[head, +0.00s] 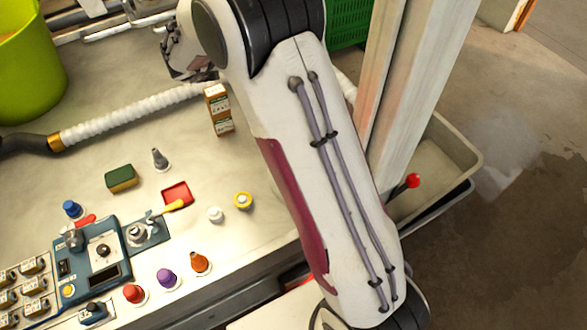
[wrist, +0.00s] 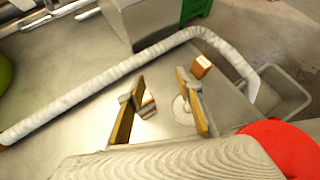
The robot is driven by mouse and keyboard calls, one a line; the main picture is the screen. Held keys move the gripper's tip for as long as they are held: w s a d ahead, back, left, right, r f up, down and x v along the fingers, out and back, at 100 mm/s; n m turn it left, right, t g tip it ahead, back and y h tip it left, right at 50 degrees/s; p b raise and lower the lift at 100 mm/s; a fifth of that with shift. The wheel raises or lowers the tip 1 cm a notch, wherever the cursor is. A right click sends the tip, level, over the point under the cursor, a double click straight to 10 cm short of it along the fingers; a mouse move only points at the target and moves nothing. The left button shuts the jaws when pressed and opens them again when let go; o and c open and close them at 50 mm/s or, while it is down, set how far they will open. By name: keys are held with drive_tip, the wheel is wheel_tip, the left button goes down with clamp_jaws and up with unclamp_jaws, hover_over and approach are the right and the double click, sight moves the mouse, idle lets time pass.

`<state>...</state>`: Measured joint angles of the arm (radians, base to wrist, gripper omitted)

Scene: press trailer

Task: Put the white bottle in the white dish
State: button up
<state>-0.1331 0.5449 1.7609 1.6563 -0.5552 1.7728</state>
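A small white bottle (head: 216,214) stands on the bench in the head view, left of a yellow-topped one. My gripper (head: 185,58) is at the top of the head view, well away from that bottle and partly hidden by my arm. In the wrist view its two fingers (wrist: 160,102) are spread apart. A round, flat white thing (wrist: 181,110), possibly the white dish, lies beside the right finger, partly covered by it. A small white and brown thing (wrist: 147,103) shows beside the left finger; I cannot tell what it is. No dish is clear in the head view.
Orange-and-white boxes (head: 219,110) stand near a white ribbed hose (head: 130,117). A sponge (head: 121,178), a red tray (head: 177,193) and several coloured bottles lie left and front. A grey bin (head: 445,150) and an upright post (head: 420,90) are at the right.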

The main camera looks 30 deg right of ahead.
drive_tip(key=s+a+r+n+t+y, duration=0.1)
drive_tip(key=s+a+r+n+y, duration=0.3)
drive_tip(key=s+a+r+n, duration=0.45)
drive_tip(key=s+a+r+n+t+y, duration=0.25)
drive_tip(key=s+r+n+y, duration=0.2)
drive_tip(key=r+n, duration=0.65)
drive_tip(key=s+f+n+g, duration=0.3)
drive_tip(key=s+n+g, duration=0.1)
drive_tip(key=s+n, duration=1.05)
drive_tip(key=s+d+f+n+g+h, duration=0.1)
drive_tip(key=s+d+f+n, duration=0.2)
drive_tip(key=s, duration=0.6)
drive_tip(key=s+d+f+n+g+h, duration=0.1)
drive_tip(key=s+d+f+n, duration=0.2)
drive_tip(key=s, duration=0.6)
drive_tip(key=shift+s+f+n+g, duration=0.3)
drive_tip(key=shift+f+g, duration=0.05)
